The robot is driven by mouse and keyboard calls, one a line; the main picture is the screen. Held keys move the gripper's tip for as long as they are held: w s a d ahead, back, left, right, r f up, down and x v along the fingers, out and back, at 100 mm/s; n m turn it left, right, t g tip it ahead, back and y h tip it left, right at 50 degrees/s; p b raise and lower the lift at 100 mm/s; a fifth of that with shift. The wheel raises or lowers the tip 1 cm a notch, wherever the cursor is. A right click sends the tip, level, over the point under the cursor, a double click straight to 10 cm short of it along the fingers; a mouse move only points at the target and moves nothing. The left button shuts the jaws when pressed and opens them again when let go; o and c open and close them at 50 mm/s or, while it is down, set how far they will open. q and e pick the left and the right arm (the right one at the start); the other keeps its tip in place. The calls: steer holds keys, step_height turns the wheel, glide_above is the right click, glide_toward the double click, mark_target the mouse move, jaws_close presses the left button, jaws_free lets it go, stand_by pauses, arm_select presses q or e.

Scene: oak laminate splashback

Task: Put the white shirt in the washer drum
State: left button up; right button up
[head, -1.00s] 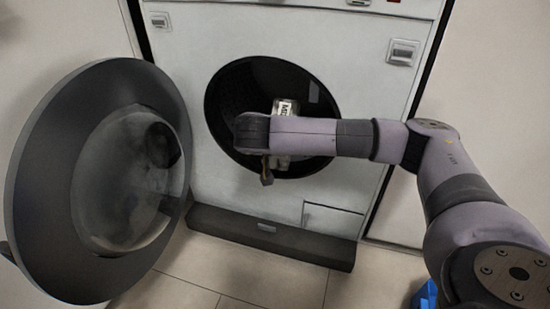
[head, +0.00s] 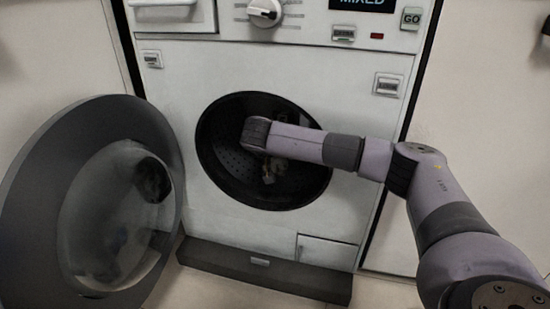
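The washer drum (head: 222,152) is a dark, perforated round opening in the front of the white washer (head: 185,75). My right arm comes in from the right and reaches across the opening. My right gripper (head: 268,178) is small and dim against the dark drum, at the opening or inside it, partly behind my wrist. Its fingers are too dark to tell whether they are open or shut. I cannot make out the white shirt in this view. My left gripper is out of view.
The round washer door (head: 45,190) stands wide open at the left, with a clear glass bowl. A dark plinth (head: 225,268) runs along the washer's foot. The control panel has a dial (head: 264,12) and a GO button (head: 411,18). Tiled floor shows below.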

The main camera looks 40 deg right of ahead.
steer(key=shift+p, duration=0.3)
steer(key=o, duration=1.4)
steer(key=shift+c, duration=0.2)
steer(key=shift+s+a, duration=0.1)
steer(key=v, duration=1.2)
